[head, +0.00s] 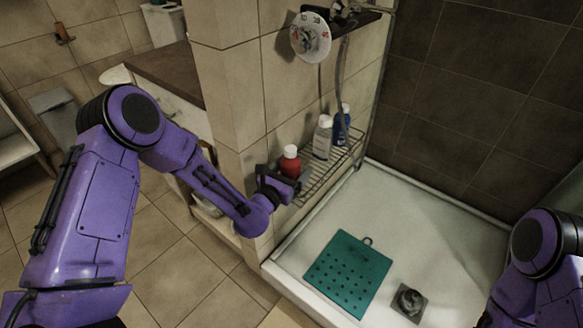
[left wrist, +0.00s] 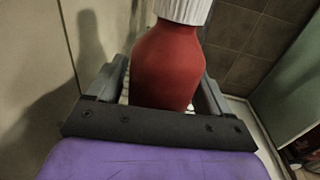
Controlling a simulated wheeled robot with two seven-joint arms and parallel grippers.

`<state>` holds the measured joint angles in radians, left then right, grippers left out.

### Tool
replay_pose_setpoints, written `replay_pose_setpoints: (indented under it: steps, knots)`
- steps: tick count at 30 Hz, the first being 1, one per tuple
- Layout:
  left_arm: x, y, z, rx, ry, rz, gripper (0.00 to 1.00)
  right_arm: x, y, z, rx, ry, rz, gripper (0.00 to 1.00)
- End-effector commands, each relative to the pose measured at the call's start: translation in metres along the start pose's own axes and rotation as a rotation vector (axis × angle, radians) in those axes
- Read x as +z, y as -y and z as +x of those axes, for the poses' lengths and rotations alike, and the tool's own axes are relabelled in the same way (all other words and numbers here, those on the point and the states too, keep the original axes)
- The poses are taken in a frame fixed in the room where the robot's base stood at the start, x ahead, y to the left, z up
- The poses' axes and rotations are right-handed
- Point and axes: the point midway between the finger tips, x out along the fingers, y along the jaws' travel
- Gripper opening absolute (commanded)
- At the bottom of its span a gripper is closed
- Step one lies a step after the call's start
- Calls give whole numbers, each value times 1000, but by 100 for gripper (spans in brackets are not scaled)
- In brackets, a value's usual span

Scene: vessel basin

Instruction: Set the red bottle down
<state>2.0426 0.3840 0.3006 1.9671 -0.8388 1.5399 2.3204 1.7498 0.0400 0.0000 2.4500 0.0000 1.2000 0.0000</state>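The red bottle (head: 290,162) with a white cap stands upright at the near end of the wire rack on the tiled wall. My left gripper (head: 284,184) is at the bottle, with a finger on each side of it. In the left wrist view, the red bottle (left wrist: 168,68) fills the space between the fingers of the left gripper (left wrist: 166,88), which look closed on its sides. The bottle's base is hidden by the gripper, so contact with the rack cannot be told. My right gripper is out of view.
The wire rack (head: 325,176) also holds a white bottle (head: 322,138) and a blue bottle (head: 341,126) farther back. Below are the shower tray (head: 420,215), a teal mat (head: 347,274) and a drain (head: 409,301).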

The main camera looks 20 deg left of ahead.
Motion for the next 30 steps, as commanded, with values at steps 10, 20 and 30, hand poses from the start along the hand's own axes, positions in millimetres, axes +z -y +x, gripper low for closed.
replay_pose_setpoints:
  steps: [10, 20, 30]
  knots:
    - [6, 0, 0, 0, 1, 0, 88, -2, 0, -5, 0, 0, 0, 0]
    - [4, -1, -72, 2, -4, -3, 88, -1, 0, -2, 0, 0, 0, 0]
    - [6, 0, -119, 1, 0, -2, 88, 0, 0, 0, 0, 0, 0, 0]
